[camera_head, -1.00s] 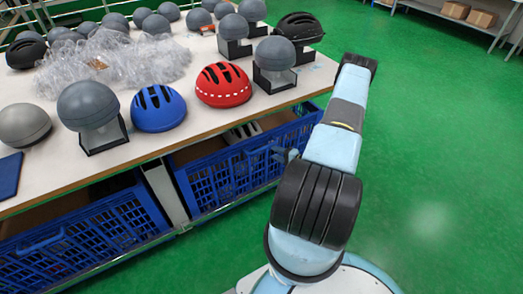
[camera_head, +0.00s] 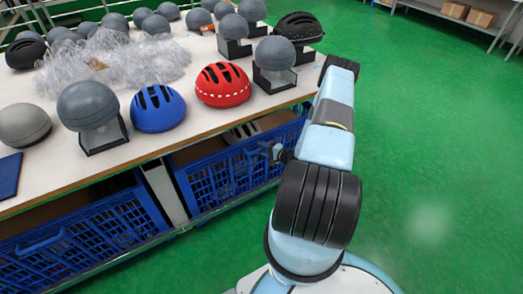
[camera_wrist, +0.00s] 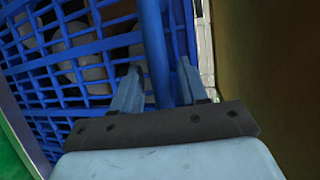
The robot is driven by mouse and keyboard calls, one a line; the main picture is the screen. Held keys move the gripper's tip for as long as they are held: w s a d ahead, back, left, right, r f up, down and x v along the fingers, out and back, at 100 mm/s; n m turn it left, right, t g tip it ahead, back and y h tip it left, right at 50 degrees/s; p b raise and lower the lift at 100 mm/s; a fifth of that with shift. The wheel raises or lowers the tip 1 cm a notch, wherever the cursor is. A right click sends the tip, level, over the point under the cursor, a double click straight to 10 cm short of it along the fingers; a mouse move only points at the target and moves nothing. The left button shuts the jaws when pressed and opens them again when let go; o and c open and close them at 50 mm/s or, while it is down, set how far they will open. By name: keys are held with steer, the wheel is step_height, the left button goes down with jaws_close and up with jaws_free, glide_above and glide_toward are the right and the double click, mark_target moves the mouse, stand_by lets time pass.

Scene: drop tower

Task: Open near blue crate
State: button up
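A blue lattice crate (camera_head: 215,185) sits on the shelf under the table, below the red helmet. A second blue crate (camera_head: 90,235) sits further left under the same table. My gripper (camera_head: 272,153) is at the upper front of the right-hand crate, partly hidden by my arm. In the wrist view, the crate's lattice wall (camera_wrist: 75,75) fills the left side, and its blue rim bar (camera_wrist: 155,45) runs between my two fingers. The fingers (camera_wrist: 157,90) are apart, with a visible gap beside the bar. Whether either finger touches it is unclear.
The table (camera_head: 185,108) carries several helmets, grey domes on stands and clear plastic wrap. Pale objects (camera_head: 242,132) show inside the right-hand crate. A post (camera_head: 165,195) stands between the crates. The green floor (camera_head: 440,150) on the right is clear.

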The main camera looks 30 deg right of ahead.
jaws_close()
